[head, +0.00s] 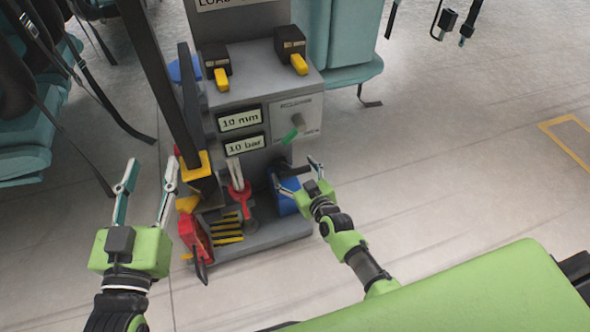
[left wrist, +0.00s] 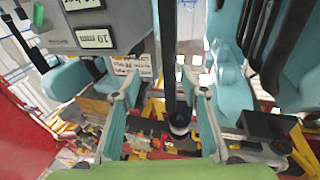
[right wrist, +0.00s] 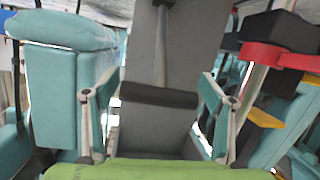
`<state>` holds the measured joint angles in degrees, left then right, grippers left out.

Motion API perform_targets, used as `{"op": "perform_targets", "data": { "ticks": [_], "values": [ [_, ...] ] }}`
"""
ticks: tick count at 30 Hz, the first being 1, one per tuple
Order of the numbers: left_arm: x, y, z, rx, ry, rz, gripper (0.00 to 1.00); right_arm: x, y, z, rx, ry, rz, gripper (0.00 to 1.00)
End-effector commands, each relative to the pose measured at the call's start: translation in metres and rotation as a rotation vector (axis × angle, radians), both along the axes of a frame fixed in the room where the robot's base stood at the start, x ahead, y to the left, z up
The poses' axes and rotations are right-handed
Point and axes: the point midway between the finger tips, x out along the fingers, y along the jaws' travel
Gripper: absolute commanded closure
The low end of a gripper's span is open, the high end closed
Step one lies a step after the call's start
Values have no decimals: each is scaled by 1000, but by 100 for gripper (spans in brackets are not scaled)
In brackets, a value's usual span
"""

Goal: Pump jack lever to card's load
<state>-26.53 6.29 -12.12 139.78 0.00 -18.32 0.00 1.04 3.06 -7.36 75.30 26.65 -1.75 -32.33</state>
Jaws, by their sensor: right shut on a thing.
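A black T-bar handle (head: 292,172) on a grey stem stands low at the front of the grey machine. My right gripper (head: 295,176) has its fingers at the two ends of this bar; the right wrist view shows the bar (right wrist: 158,96) between them. Displays reading 10 mm (head: 240,120) and about 10 bar (head: 245,145) sit on the machine's front. A sign beginning "LOAD" (head: 230,3) is cut off at the top edge. A paper label (left wrist: 128,65) shows in the left wrist view, its text too small to read. My left gripper (head: 147,182) is open and empty.
A long black pole (head: 158,80) with a yellow collar rises left of the machine. A green-pointer knob (head: 293,130) and two yellow-levered black boxes (head: 299,64) are on the machine. Red tools (head: 195,235) lie low. Teal seats (head: 30,110) stand left; the right floor is open.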

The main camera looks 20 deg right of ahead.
Motion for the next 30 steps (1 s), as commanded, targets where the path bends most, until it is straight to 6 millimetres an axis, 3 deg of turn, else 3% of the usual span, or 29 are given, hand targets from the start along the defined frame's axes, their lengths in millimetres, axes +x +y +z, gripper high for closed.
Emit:
{"op": "perform_targets", "data": {
  "ticks": [1,8,14,21,30],
  "values": [
    [0,2,-9,13,51,3,60,4,-3,8,1,-5,-7,63],
    [-9,11,-59,73,285,19,60,8,-3,12,1,18,-7,63],
    [-29,21,-101,122,490,31,60,11,-3,14,-1,42,-7,63],
    [-65,37,-142,178,735,49,60,15,-4,19,-1,74,-8,63],
    [-127,58,-174,244,1043,68,60,23,-3,27,0,127,-8,63]
  ]
}}
